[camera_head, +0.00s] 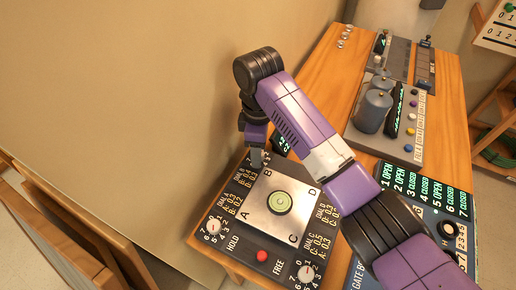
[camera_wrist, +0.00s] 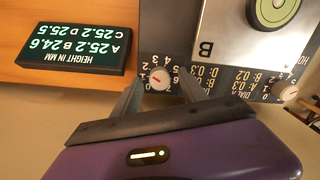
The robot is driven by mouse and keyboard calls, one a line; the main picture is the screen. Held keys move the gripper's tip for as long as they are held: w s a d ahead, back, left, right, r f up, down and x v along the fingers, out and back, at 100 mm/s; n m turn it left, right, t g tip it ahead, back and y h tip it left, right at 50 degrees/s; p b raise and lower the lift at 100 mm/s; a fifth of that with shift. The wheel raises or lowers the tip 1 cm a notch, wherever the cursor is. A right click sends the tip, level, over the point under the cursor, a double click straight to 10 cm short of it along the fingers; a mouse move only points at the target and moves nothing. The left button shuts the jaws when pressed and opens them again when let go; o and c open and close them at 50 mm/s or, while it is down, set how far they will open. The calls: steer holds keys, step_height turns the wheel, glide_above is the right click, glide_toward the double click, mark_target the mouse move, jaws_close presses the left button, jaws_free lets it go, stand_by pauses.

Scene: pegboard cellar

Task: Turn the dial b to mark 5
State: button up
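The dial by the plate's B corner, dial b (camera_wrist: 159,78), is a small white knob with a red mark, ringed by numbers, in the wrist view. The number under the mark is too small to read surely. My gripper (camera_wrist: 161,86) is open, with one finger on each side of the knob; whether they touch it I cannot tell. In the head view my gripper (camera_head: 257,160) points down at the plate's B corner and hides this dial. The square metal plate (camera_head: 262,211) carries a round green-centred level (camera_head: 279,203).
Dial A (camera_head: 213,227), dial C (camera_head: 305,273) and a red button (camera_head: 262,256) share the panel. A height display (camera_wrist: 78,44) sits beside dial b. Panels with grey cylinders (camera_head: 373,111) and a gate board (camera_head: 428,196) stand right. The wall is close behind my gripper.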

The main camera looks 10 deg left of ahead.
jaws_close()
